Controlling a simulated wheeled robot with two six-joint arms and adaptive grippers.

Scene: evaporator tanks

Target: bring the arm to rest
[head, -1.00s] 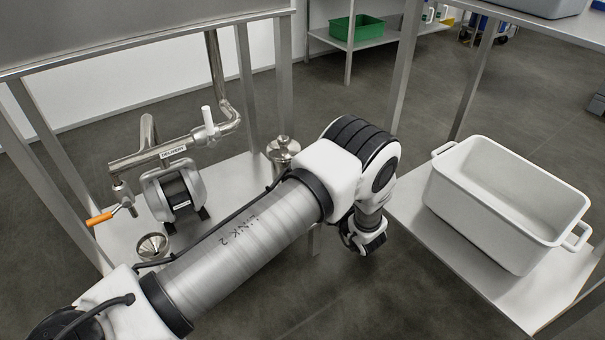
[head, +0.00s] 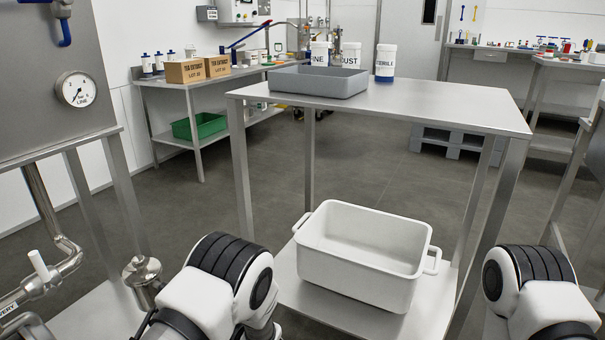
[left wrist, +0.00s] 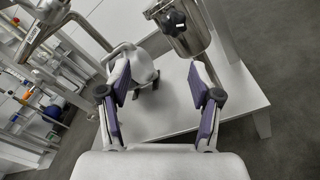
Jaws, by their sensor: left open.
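My left gripper (left wrist: 160,100) is open and empty in the left wrist view. Its two purple-padded fingers stand wide apart. Beyond them are a pale pump body (left wrist: 132,66) and a steel vessel with a dark knob (left wrist: 182,30), both apart from the fingers as far as I can tell. In the head view my left arm comes up at the bottom, left of centre, with its black-ribbed joint raised; the left gripper is hidden there. My right arm's similar joint shows at the lower right, and the right gripper is out of view.
An empty white tub (head: 355,278) stands on the lower shelf between my arms. A gauge (head: 77,89) and steel piping (head: 45,215) are at the left. Dark floor lies open behind.

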